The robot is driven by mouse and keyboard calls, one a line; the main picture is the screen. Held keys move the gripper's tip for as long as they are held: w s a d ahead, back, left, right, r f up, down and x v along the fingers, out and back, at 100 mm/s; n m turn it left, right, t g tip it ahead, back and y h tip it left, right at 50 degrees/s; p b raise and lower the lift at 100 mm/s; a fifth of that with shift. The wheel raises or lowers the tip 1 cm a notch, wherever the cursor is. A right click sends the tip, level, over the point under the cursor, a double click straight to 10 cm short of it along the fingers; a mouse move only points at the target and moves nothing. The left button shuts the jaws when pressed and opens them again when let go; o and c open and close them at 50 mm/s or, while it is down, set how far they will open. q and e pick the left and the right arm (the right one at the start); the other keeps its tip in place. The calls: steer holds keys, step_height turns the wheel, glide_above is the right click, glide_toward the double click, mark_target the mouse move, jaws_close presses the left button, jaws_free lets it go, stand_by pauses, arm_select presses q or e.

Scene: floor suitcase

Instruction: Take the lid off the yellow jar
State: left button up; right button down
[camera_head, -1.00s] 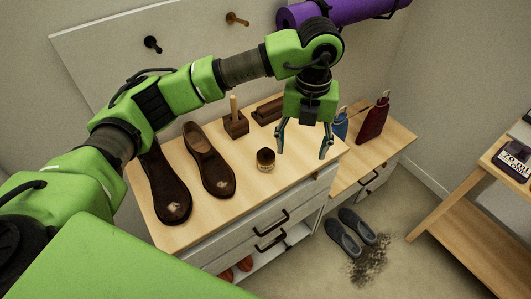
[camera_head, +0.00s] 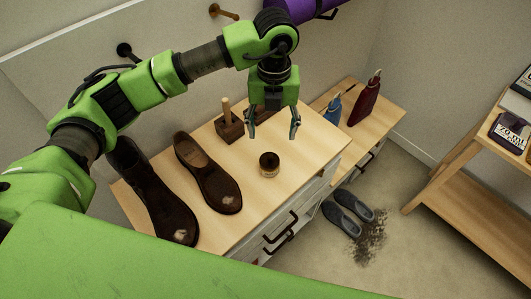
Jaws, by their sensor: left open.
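A small jar (camera_head: 269,170) with a yellowish side and a dark brown lid (camera_head: 269,159) stands upright on the light wooden top of the shoe cabinet (camera_head: 270,205). The lid sits on the jar. My left gripper (camera_head: 272,136) points down with its two fingers apart and nothing between them. Its fingertips show just above the jar in the picture, apart from it. How high they are over the cabinet top is hard to tell. My right gripper is not in view.
Dark brown shoes (camera_head: 207,175) stand left of the jar. A wooden block with an upright handle (camera_head: 228,122) is behind it. The cabinet top around the jar is clear.

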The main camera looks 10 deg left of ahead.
arm_select(q)
glide_above(270, 154)
steer(key=f, duration=0.3)
steer(key=f+p, duration=0.1)
steer(key=shift+d+f, duration=0.15)
steer(key=shift+d, duration=0.2)
steer(key=shift+w+a+f, duration=0.1)
steer(key=shift+a+f, duration=0.1)
steer(key=shift+f, duration=0.35)
steer(key=f, duration=0.1)
steer(key=f+p, duration=0.1)
steer(key=f, duration=0.1)
steer(key=f+p, duration=0.1)
steer(key=shift+s+a+f, duration=0.15)
steer(key=shift+s+a, duration=0.05)
steer(key=shift+s, duration=0.05)
steer(key=shift+w+f, duration=0.1)
steer(key=shift+f, duration=0.25)
steer(key=c, duration=0.8)
steer(key=shift+c, duration=1)
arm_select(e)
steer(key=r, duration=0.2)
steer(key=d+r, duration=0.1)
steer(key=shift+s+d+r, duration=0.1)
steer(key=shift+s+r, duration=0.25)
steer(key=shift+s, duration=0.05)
